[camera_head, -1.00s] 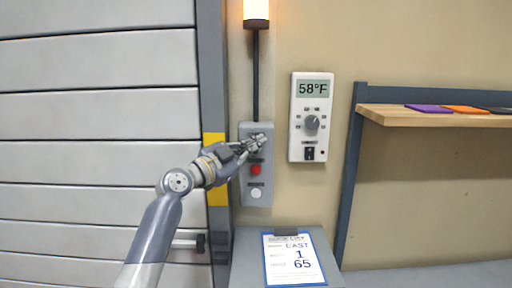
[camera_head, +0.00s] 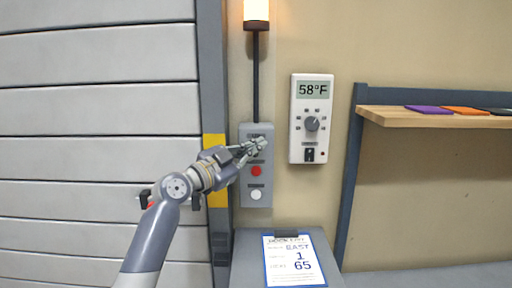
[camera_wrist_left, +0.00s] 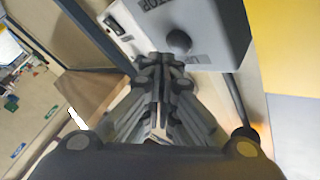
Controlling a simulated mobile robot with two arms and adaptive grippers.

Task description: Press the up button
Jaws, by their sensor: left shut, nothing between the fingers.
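The grey control box (camera_head: 267,184) is on the wall beside the door. It has a red button (camera_head: 256,171) in the middle and a white button (camera_head: 255,195) below. My left gripper (camera_head: 262,144) is shut and empty, its fingertips over the upper part of the box, hiding the top button there. In the left wrist view a dark round button (camera_wrist_left: 180,42) shows just past the closed fingertips (camera_wrist_left: 163,62), with lettering beside it. I cannot tell whether the fingertips touch it. My right gripper is not in view.
A thermostat (camera_head: 311,120) is right of the box. A lit lamp (camera_head: 256,12) is above. A clipboard (camera_head: 293,260) lies below, and a wooden shelf (camera_head: 440,117) is at right.

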